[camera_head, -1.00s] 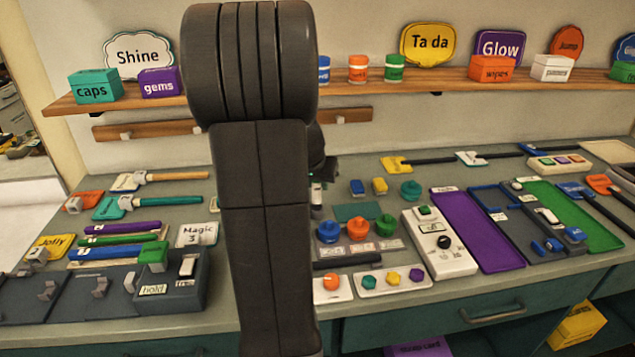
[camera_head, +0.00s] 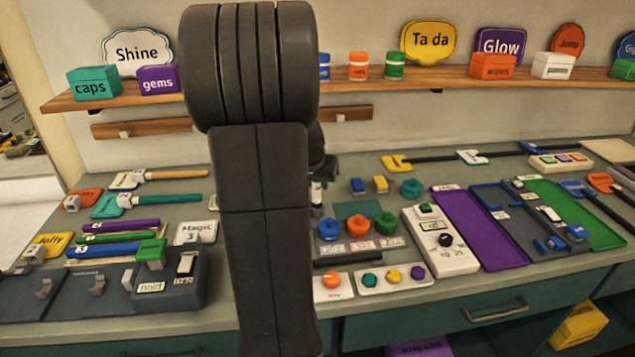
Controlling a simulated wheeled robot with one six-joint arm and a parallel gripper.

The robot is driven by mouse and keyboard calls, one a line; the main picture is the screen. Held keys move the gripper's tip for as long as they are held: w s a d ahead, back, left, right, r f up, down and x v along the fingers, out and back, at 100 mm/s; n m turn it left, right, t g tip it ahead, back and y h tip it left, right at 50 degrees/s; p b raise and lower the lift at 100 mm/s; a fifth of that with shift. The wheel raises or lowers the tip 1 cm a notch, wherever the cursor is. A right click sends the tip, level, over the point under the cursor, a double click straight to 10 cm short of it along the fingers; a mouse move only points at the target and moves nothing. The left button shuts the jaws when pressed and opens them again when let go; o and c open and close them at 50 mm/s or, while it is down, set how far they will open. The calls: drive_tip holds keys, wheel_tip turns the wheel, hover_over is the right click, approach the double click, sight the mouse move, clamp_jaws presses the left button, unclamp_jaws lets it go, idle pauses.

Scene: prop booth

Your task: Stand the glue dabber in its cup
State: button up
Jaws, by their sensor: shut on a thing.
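My gripper (camera_head: 318,180) is mostly hidden behind my own dark arm, which fills the middle of the view. Only a dark end piece and a small pale part under it show, just right of the arm and low over the counter. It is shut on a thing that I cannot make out. I cannot pick out the glue dabber or its cup for certain; either may be behind the arm.
The counter (camera_head: 390,285) is crowded. Handled tools (camera_head: 165,199) and a dark switch panel (camera_head: 150,305) stand left. Blue, orange and green knobs (camera_head: 358,224), a white dial box (camera_head: 452,258) and a purple tray (camera_head: 480,235) stand right. A wooden shelf (camera_head: 440,80) runs behind.

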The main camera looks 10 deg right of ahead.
drive_tip(key=shift+f, duration=0.1)
drive_tip(key=shift+f+b, duration=0.8)
drive_tip(key=shift+b, duration=0.15)
drive_tip(key=shift+f+b, duration=1.05)
drive_tip(key=shift+b, duration=0.3)
idle(1.9)
idle(0.4)
drive_tip(key=o, duration=1.2)
drive_tip(key=shift+r, duration=0.1)
drive_tip(key=shift+r+p, duration=2.9)
drive_tip(key=shift+r, duration=1.1)
